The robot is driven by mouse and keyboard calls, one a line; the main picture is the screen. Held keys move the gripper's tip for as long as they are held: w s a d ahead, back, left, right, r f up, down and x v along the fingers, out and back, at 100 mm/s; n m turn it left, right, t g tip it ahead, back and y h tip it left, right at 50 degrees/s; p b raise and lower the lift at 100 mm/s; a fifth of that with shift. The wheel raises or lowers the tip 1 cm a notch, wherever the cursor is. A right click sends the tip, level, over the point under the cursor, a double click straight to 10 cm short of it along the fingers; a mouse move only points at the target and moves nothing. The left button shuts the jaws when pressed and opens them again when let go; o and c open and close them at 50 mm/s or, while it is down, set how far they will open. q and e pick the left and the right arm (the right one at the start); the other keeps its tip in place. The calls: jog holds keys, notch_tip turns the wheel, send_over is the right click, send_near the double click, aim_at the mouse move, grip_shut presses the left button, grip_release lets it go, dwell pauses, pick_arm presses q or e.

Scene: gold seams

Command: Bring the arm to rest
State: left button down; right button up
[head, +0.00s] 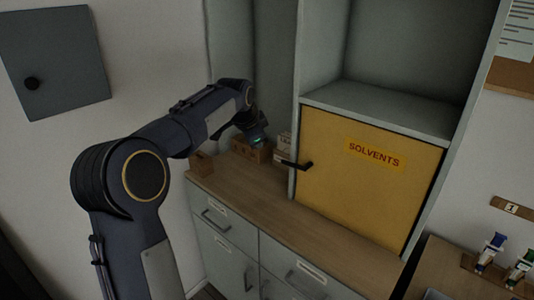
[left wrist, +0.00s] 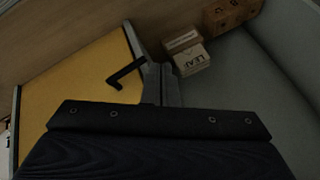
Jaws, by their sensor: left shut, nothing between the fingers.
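My left arm reaches in from the lower left in the head view. Its left gripper (head: 261,141) is above the back left corner of the counter, left of the yellow cabinet door. In the left wrist view the fingers (left wrist: 162,78) are together with nothing between them. They look apart from the black door handle (left wrist: 125,75) beside them; the depth gap is hard to judge. The yellow door (head: 365,190) marked SOLVENTS appears shut, with its black handle (head: 303,165) on its left side. My right gripper is not in view.
A pale box marked LEAF (left wrist: 191,60) and a brown lettered box (left wrist: 232,14) stand near the gripper. A small brown block (head: 201,163) sits at the counter's left end. The wooden counter (head: 290,215) is bare in front of the door. Small bottles (head: 490,250) stand at lower right.

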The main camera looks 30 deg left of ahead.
pick_arm(q)
jog(key=s+d+f+n+h, duration=0.1)
jog(key=s+d+n, duration=0.1)
jog(key=s+d, duration=0.55)
jog(key=s+d+n+h, duration=0.2)
jog(key=s+d, duration=0.2)
jog(key=s, duration=0.7)
jog(key=s+d+f+n+h, duration=0.1)
jog(key=s+d+f+n, duration=0.1)
jog(key=s+d+f, duration=0.3)
jog(key=s+d+f+n+g+h, duration=0.1)
jog(key=s+d+f, duration=0.3)
jog(key=s, duration=0.6)
jog(key=shift+s+d+f+n, duration=0.3)
jog(key=shift+d+f+n, duration=0.05)
jog(key=shift+f+n, duration=0.6)
